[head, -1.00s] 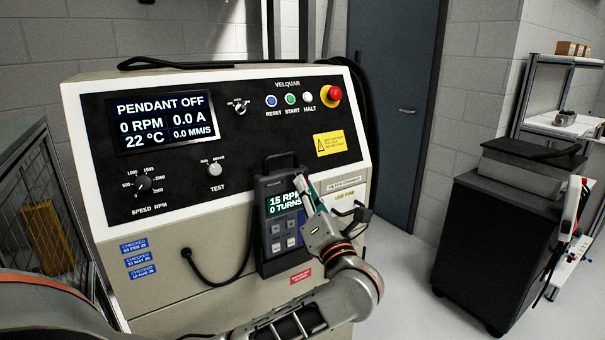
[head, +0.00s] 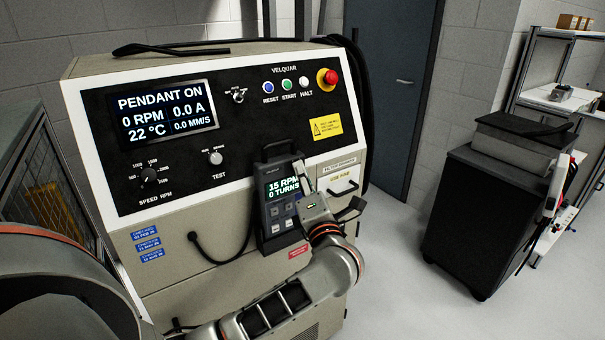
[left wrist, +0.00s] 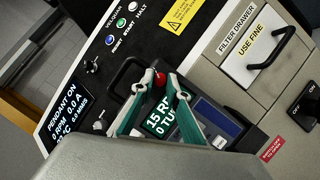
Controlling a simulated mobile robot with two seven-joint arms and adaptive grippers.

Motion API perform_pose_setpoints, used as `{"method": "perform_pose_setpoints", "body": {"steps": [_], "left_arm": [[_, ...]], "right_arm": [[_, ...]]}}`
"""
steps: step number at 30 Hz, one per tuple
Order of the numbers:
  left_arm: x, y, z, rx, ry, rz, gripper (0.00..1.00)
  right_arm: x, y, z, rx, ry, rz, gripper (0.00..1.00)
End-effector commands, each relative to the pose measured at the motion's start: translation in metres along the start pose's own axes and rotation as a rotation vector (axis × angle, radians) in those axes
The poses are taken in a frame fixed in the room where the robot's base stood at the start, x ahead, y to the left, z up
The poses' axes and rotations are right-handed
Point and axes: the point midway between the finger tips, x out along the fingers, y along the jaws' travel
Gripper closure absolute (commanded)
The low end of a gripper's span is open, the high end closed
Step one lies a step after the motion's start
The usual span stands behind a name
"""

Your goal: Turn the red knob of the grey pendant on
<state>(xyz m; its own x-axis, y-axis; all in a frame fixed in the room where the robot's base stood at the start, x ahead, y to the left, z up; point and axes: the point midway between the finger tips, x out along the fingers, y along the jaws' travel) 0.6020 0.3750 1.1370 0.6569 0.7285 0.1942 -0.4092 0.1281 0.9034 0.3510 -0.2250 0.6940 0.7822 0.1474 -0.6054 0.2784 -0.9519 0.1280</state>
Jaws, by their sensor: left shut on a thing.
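The grey pendant (head: 268,172) stands in its holder on the front of the machine; its screen reads 15 RPM and 0 TURNS. Its red knob (left wrist: 160,77) shows at its top in the left wrist view, between the teal fingers of my left gripper (left wrist: 160,90). My left gripper is shut on the knob. In the head view, my left gripper (head: 299,172) is at the pendant's upper right and hides the knob. The machine's display (head: 166,114) reads PENDANT ON, 0 RPM. My right gripper is not in view.
A red stop button (head: 331,77) and the filter drawer (head: 343,188) are close by on the machine. A black cable (head: 193,238) runs to the pendant. A dark cart (head: 480,215) stands at right, with clear floor between.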

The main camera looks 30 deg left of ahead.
Motion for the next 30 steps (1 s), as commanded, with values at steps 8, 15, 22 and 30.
{"method": "perform_pose_setpoints", "body": {"steps": [8, 15, 22, 30], "left_arm": [[0.0, 0.0, 0.0, 0.0, -0.001, 0.001, 0.75], [0.0, 0.0, 0.0, 0.0, -0.001, 0.001, 0.68], [-0.006, -0.001, 0.0, -0.001, -0.001, -0.001, 0.68], [-0.053, -0.002, 0.0, -0.003, 0.0, -0.006, 0.68]], "right_arm": [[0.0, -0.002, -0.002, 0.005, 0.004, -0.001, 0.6], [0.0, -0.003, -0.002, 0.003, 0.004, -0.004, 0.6], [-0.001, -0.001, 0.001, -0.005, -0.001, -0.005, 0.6], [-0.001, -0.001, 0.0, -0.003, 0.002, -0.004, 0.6]]}}
